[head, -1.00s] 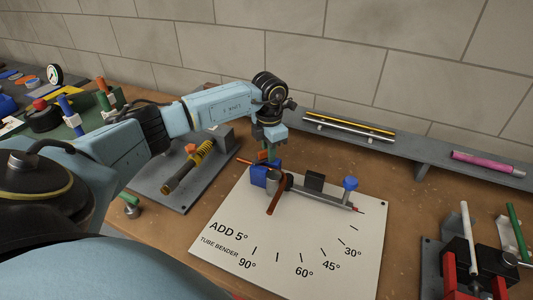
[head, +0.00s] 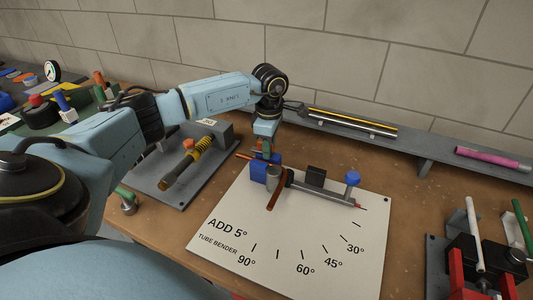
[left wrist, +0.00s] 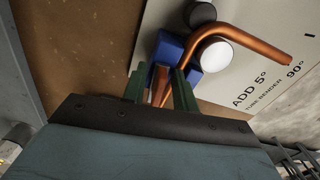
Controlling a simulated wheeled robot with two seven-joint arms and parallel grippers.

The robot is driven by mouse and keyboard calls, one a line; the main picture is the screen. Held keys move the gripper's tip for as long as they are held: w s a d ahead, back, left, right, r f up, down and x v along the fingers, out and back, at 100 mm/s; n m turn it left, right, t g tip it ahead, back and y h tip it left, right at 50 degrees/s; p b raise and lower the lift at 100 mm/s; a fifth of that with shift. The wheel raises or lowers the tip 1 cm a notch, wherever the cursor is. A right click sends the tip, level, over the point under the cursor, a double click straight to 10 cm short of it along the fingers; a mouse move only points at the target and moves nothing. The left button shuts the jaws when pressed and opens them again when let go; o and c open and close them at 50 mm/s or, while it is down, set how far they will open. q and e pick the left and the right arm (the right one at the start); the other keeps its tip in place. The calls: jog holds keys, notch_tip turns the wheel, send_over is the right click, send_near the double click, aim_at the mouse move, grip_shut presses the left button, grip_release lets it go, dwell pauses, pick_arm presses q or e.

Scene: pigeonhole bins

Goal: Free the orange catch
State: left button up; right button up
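The orange catch (left wrist: 160,88) is a narrow strip at the blue block (left wrist: 170,48) of the tube bender, which also shows in the head view (head: 259,173). My left gripper (left wrist: 160,78) reaches down over the block from behind. Its green fingers stand close on both sides of the catch and look closed on it; the contact itself is hard to see. In the head view, the fingers and catch are small and partly hidden. My right gripper is not in view.
The bender's white plate (head: 210,245) carries angle marks and "ADD 5°". A lever with a blue knob (head: 352,178) lies across it. A grey fixture with a yellow spring (head: 204,145) stands left. A shelf with rods (head: 350,122) runs behind; a red-and-black vise (head: 460,265) is at right.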

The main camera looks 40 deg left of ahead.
pick_arm(q)
jog(key=shift+s, duration=0.1)
notch_tip(320, 180, up, 6)
jog(key=p, duration=0.4)
jog(key=shift+p, duration=0.3)
notch_tip(320, 180, up, 13)
jog(key=shift+r, duration=0.2)
dwell(0.3)
